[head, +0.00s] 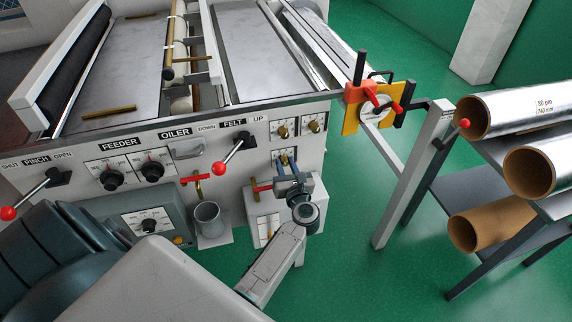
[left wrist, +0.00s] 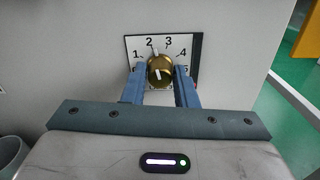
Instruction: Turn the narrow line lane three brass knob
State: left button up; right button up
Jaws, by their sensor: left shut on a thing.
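A brass knob (left wrist: 160,67) sits on a white dial plate (left wrist: 184,45) with numbers around it, in the left wrist view. A white mark at the top of the knob points between 2 and 3, closer to 2. My left gripper (left wrist: 160,84) is shut on this knob, with one blue finger on each side. In the head view my left gripper (head: 287,172) reaches the lowest small dial on the machine front, and the knob is mostly hidden there. Two similar brass knobs, a left one (head: 282,131) and a right one (head: 314,125), sit above it. My right gripper is not in view.
Left of the gripper are a red-knobbed FELT lever (head: 220,167), a red valve handle (head: 196,179) and a grey cup (head: 207,218). Cardboard-cored foil rolls (head: 505,115) lie on a rack at the right. Green floor (head: 345,240) is open between.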

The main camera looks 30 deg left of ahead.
pick_arm(q)
jog(key=m+p, duration=0.2)
jog(key=m, duration=0.1)
jog(key=shift+r+m, duration=0.1)
jog(key=shift+m, duration=0.3)
jog(key=shift+m+p, duration=0.7)
jog(key=shift+m, duration=0.6)
jog(key=o, duration=1)
